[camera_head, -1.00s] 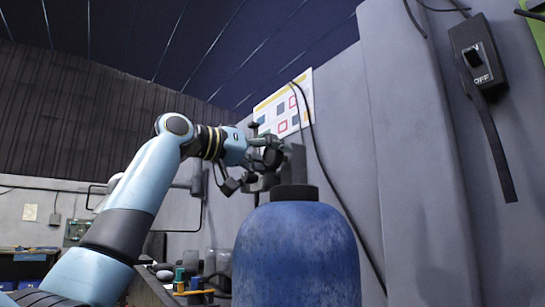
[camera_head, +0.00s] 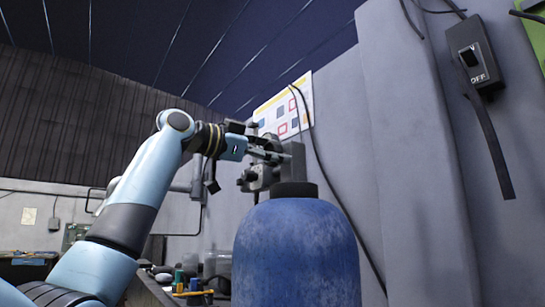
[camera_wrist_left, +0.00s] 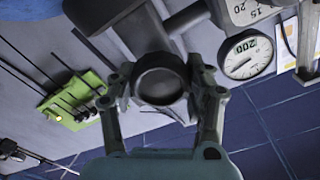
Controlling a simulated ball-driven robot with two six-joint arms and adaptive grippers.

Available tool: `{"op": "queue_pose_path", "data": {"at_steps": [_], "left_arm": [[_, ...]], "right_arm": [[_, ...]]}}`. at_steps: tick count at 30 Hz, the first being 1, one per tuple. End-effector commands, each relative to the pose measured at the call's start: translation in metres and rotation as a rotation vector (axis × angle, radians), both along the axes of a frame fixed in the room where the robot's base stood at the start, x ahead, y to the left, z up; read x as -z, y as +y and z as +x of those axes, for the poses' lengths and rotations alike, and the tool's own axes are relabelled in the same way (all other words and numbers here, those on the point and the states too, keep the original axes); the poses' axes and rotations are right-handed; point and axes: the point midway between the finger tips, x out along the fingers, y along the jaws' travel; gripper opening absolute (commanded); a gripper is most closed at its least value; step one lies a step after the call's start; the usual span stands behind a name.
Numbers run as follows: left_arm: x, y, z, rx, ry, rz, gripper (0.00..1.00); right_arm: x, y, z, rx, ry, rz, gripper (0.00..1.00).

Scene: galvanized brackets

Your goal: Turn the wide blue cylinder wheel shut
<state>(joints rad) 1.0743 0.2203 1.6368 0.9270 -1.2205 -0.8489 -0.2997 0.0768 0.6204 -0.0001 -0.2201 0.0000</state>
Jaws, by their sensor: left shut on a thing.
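The wide blue cylinder (camera_head: 298,255) stands upright in front of me in the head view, with a dark collar (camera_head: 294,190) on top. Behind the collar is grey valve hardware (camera_head: 258,178). My left gripper (camera_head: 270,153) is at the valve, above and behind the cylinder. In the left wrist view, a dark round wheel (camera_wrist_left: 160,80) sits between the two fingers of the left gripper (camera_wrist_left: 160,92), which are closed on its sides. The wheel's far side and the exact finger contact are hidden in the head view. My right gripper is in neither view.
A gauge (camera_wrist_left: 246,56) sits close to the wheel in the wrist view. A grey wall with an OFF switch box (camera_head: 475,55) and hanging cables is at the right. A bench (camera_head: 155,290) with small items is at lower left.

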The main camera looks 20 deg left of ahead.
Motion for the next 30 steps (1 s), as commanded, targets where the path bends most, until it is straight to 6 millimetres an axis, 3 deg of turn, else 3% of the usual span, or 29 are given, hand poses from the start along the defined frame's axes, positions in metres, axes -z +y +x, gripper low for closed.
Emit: {"op": "queue_pose_path", "data": {"at_steps": [18, 30], "left_arm": [[0.002, -0.001, 0.000, 0.000, -0.349, 0.448, 0.19], [0.003, -0.001, 0.000, 0.001, -0.487, 0.627, 0.19]], "right_arm": [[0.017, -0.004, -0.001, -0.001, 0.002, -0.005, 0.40], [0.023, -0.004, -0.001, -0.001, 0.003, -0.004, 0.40]]}}
